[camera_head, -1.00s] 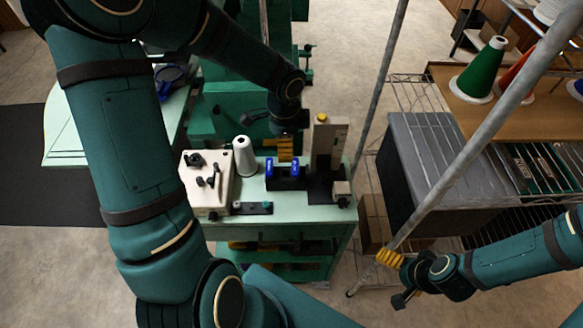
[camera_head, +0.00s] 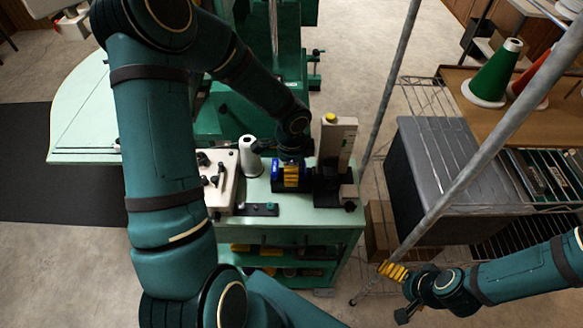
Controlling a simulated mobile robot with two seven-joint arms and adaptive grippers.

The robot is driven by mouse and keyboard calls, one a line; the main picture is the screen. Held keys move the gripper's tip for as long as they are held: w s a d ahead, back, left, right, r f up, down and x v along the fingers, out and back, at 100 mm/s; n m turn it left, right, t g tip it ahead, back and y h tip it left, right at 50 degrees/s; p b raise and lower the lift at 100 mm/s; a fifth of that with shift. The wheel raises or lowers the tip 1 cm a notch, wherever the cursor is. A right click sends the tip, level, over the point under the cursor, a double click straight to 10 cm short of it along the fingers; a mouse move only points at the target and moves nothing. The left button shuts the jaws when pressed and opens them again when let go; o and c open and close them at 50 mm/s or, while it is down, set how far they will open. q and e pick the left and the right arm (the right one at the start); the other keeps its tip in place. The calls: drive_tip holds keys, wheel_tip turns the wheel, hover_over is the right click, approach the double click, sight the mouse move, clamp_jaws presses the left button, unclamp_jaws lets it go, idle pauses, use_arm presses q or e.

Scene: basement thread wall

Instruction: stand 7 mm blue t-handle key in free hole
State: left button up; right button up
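Blue handles (camera_head: 276,176) stand in a dark holder on the pale green cart top; I take them for the t-handle keys. My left gripper (camera_head: 291,177) reaches down from behind, its yellow fingers right at the handles and covering part of them. I cannot tell whether it grips a key. The 7 mm size mark and the free hole cannot be made out. My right gripper (camera_head: 393,271) is away at the lower right, near the slanted pole, with its finger gap not clear.
A white thread cone (camera_head: 250,157) and a cream box (camera_head: 221,180) with black knobs stand left of the holder. A tall beige post (camera_head: 338,140) stands close on its right. A small dark bar (camera_head: 259,209) lies in front. A slanted metal pole (camera_head: 480,158) crosses the right side.

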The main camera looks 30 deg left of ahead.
use_arm(q)
drive_tip(key=shift+f, duration=0.1)
drive_tip(key=shift+f, duration=0.15)
drive_tip(key=o, duration=1.2)
drive_tip(key=shift+r, duration=0.3)
wheel_tip(320, 180, up, 12)
drive_tip(key=p, duration=0.3)
drive_tip(key=shift+f, duration=0.1)
